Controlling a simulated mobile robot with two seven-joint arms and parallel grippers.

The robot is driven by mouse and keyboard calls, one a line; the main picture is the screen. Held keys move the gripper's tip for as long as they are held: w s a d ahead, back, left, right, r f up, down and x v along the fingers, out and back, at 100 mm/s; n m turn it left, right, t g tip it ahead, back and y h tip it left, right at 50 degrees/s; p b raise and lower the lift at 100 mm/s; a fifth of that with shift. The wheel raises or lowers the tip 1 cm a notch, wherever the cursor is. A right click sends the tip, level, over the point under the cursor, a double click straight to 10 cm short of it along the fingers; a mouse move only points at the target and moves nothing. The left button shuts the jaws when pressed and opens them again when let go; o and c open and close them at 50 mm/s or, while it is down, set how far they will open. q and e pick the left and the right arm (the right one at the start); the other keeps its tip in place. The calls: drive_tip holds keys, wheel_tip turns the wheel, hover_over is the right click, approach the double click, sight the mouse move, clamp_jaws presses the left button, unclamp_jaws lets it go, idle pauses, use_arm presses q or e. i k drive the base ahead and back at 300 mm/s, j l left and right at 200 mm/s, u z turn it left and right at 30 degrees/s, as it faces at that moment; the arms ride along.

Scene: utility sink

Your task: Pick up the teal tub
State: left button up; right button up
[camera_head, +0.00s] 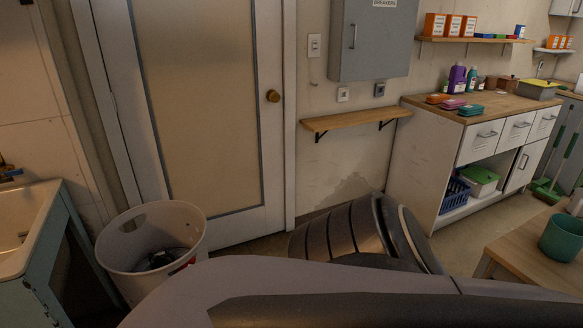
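The teal tub (560,238) stands upright on a light wooden table (530,262) at the right edge of the head view, its right side at the picture's border. It looks like a round, open-topped container. I cannot see clearly into it. Neither of my grippers is in view, and nothing touches the visible part of the tub. Large grey and dark parts, which look like my own body or arm, fill the bottom of the view and hide part of the floor and table.
A white bin (155,245) stands left, beside a sink (22,225). A closed door (205,110) and a wooden wall shelf (355,121) are behind. A white cabinet (425,165) with a wooden counter stands back right, with open floor before it.

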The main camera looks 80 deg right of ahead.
sight(561, 239)
drive_tip(key=z, duration=4.25)
